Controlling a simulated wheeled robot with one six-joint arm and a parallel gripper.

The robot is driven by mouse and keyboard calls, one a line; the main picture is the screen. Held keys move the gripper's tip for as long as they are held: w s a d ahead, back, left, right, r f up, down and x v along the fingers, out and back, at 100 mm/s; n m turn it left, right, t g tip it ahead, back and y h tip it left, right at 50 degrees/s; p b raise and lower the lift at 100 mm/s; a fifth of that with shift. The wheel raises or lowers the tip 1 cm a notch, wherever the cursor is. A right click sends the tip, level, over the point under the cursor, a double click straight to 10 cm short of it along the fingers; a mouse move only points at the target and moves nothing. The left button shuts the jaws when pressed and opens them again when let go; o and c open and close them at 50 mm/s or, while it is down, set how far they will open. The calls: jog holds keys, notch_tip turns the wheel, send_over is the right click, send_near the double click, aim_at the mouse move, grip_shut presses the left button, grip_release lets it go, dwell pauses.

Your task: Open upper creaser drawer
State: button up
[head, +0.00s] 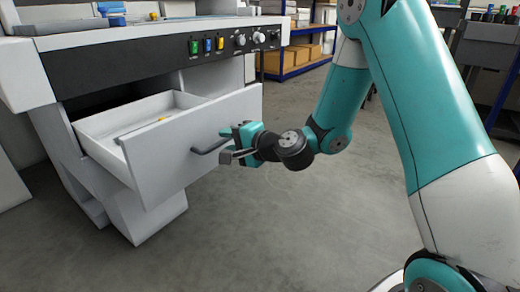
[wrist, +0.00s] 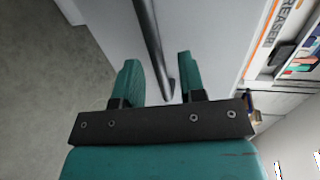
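The creaser drawer (head: 190,165) is pulled out below the machine's dark control panel, and its white interior shows a small yellow item (head: 134,119). Its grey bar handle (head: 208,147) is on the drawer front. My gripper (head: 236,148) is at the right end of the handle. In the wrist view the two teal fingers (wrist: 158,85) are spread apart. The dark handle bar (wrist: 150,45) runs between them, with gaps visible on both sides, and its end is near the right finger. The white drawer front (wrist: 205,35) lies beyond.
The creaser's control panel (head: 170,58) with buttons and knobs overhangs the drawer. Blue shelving (head: 300,60) with boxes stands at the back. A dark cabinet (head: 485,45) is at the far right. Grey floor (head: 290,225) in front of the drawer is clear.

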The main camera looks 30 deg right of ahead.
jog(key=b+v, duration=1.4)
jog(key=v, duration=0.1)
jog(key=shift+s, duration=0.2)
jog(key=shift+f, duration=0.1)
